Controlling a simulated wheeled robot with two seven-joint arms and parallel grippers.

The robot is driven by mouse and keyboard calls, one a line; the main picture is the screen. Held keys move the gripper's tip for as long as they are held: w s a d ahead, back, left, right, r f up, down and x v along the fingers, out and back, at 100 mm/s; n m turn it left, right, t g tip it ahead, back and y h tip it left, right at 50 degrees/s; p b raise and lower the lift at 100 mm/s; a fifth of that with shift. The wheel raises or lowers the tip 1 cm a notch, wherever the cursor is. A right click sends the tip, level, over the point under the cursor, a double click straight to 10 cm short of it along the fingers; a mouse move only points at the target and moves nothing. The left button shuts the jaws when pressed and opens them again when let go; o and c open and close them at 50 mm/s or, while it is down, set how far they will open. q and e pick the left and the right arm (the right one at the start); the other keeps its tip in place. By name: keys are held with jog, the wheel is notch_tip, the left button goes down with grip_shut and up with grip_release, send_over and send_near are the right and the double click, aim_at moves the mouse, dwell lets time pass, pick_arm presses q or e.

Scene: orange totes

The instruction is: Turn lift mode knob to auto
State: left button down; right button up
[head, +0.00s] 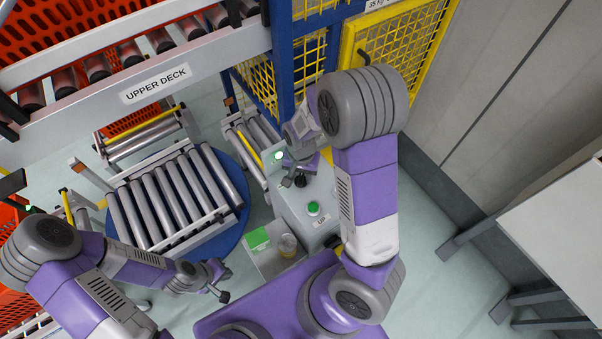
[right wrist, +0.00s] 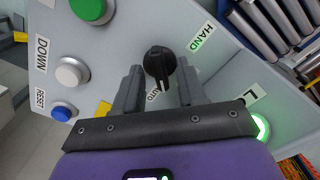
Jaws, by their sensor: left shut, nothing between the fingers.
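The black lift mode knob (right wrist: 160,62) is on the grey control panel (right wrist: 115,52), with a HAND label (right wrist: 203,35) to its upper right and a partly hidden AUTO label (right wrist: 152,96) below it. The knob's grip bar runs nearly up and down in the right wrist view. My right gripper (right wrist: 160,74) is open, with one finger on each side of the knob and small gaps showing. In the head view my right gripper (head: 298,170) is over the panel. My left gripper (head: 222,286) is shut and empty, left of the panel.
The panel has a green button (right wrist: 90,8), a white DOWN button (right wrist: 72,72), a blue RESET button (right wrist: 63,111) and a lit green lamp (right wrist: 261,127). A roller lift (head: 175,195) and an upper deck conveyor (head: 150,80) stand left; a yellow mesh fence (head: 405,45) stands behind.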

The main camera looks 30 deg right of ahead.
aim_at(301, 177)
jog(key=shift+r, duration=0.1)
notch_tip(301, 177, up, 7)
jog(key=shift+r+p, duration=0.2)
jog(key=shift+p, duration=0.35)
dwell(0.4)
